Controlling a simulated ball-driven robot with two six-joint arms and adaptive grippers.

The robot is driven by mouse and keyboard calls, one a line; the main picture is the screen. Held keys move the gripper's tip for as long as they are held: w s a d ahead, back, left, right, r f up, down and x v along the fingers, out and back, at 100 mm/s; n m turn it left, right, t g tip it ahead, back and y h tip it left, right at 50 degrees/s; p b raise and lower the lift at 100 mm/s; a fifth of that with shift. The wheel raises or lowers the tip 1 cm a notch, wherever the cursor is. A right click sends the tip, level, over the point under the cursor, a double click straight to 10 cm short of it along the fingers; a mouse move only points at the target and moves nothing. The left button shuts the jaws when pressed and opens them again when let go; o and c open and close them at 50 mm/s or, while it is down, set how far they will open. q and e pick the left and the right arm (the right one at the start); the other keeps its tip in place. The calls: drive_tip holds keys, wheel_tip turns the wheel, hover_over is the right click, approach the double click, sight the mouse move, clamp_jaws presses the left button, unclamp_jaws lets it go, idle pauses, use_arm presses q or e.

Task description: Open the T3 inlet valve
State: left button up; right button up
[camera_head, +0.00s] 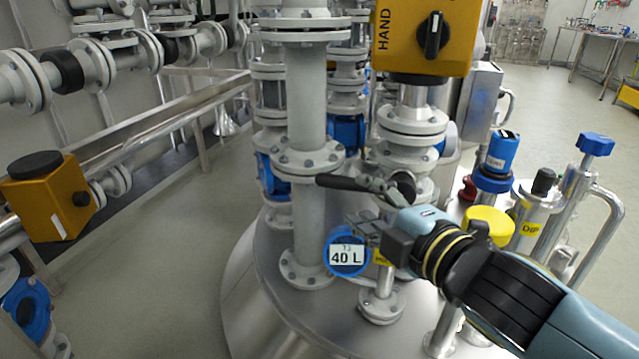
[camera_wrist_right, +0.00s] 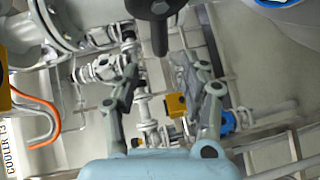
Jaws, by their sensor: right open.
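A black lever handle (camera_head: 345,183) sticks out to the left from a pale flanged valve on top of the steel vessel. My right gripper (camera_head: 358,220) is just below the lever in the head view, partly hard to make out against the pipework. In the right wrist view its two fingers (camera_wrist_right: 160,68) are spread apart with nothing held. A black handle (camera_wrist_right: 159,30) comes down from the top edge there, its end close to the gap between the fingertips. My left gripper is not in view.
A yellow actuator box (camera_head: 424,36) marked HAND stands above the lever. Another orange box (camera_head: 47,195) is at the left. A vertical flanged pipe (camera_head: 307,110) runs close beside the lever. Blue and yellow-capped fittings (camera_head: 488,226) crowd the vessel top right. Open floor lies upper right.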

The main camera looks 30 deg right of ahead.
sight(341, 185)
drive_tip(key=w, duration=0.4)
drive_tip(key=shift+d+f, duration=0.1)
drive_tip(key=shift+d, duration=0.05)
drive_tip(key=w, duration=0.3)
drive_tip(key=shift+w+d+f+p, duration=0.15)
drive_tip(key=shift+w+f+p, duration=0.15)
drive_tip(key=shift+w+f, duration=0.2)
drive_tip(key=shift+w, duration=0.4)
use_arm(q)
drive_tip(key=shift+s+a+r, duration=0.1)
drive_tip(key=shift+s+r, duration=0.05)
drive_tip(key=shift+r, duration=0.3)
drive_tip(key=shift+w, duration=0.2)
use_arm(e)
clamp_jaws()
